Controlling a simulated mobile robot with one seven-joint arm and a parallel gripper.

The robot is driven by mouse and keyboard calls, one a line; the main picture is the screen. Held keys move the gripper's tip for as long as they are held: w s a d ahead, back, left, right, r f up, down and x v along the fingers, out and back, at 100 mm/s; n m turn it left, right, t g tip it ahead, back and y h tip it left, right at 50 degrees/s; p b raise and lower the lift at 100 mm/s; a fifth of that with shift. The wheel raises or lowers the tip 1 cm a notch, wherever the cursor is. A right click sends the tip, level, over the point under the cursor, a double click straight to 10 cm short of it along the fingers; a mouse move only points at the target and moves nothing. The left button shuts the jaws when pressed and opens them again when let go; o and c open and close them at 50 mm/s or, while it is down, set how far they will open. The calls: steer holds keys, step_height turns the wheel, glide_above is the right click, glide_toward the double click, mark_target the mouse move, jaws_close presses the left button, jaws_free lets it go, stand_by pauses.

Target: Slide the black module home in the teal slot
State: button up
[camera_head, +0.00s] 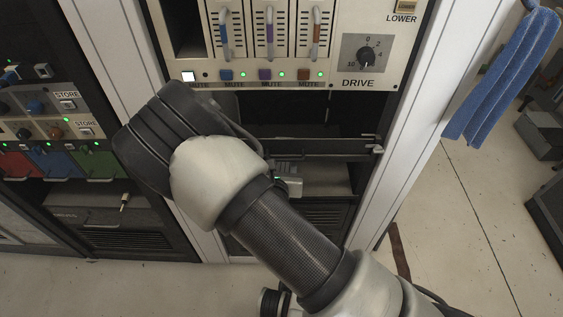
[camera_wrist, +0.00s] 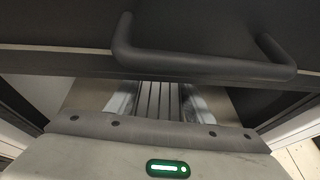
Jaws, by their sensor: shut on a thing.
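My gripper (camera_head: 288,180) shows only partly in the head view, low in the rack behind my arm. In the wrist view its pale body with a green light fills the bottom, and its metal fingers (camera_wrist: 160,103) reach forward under a dark front. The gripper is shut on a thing. Its fingertips and what they hold are hidden, so I cannot tell whether it is the black module. I cannot make out a teal slot in either view.
A dark front with a bar handle (camera_wrist: 200,66) hangs just above my fingers. The rack's upper panel (camera_head: 310,75) carries modules with blue, purple and orange handles, beside a dark opening. A second rack (camera_head: 60,140) stands left. A blue cloth (camera_head: 503,75) hangs right, above open floor.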

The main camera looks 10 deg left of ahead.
jaws_close()
steer(key=shift+w+r+p, duration=0.1)
steer(key=shift+r+p, duration=0.5)
steer(key=shift+r, duration=0.1)
steer(key=shift+s+d+p, duration=0.2)
steer(key=shift+s+d, duration=0.05)
steer(key=shift+s, duration=1.55)
steer(key=shift+s+d+p, duration=0.2)
steer(key=shift+s, duration=1.65)
steer(key=shift+s+d+p, duration=0.2)
steer(key=shift+s+d, duration=0.05)
steer(key=shift+s, duration=1.55)
steer(key=s+d, duration=0.1)
steer(key=s, duration=0.8)
steer(key=shift+d+b, duration=0.15)
steer(key=shift+b, duration=0.15)
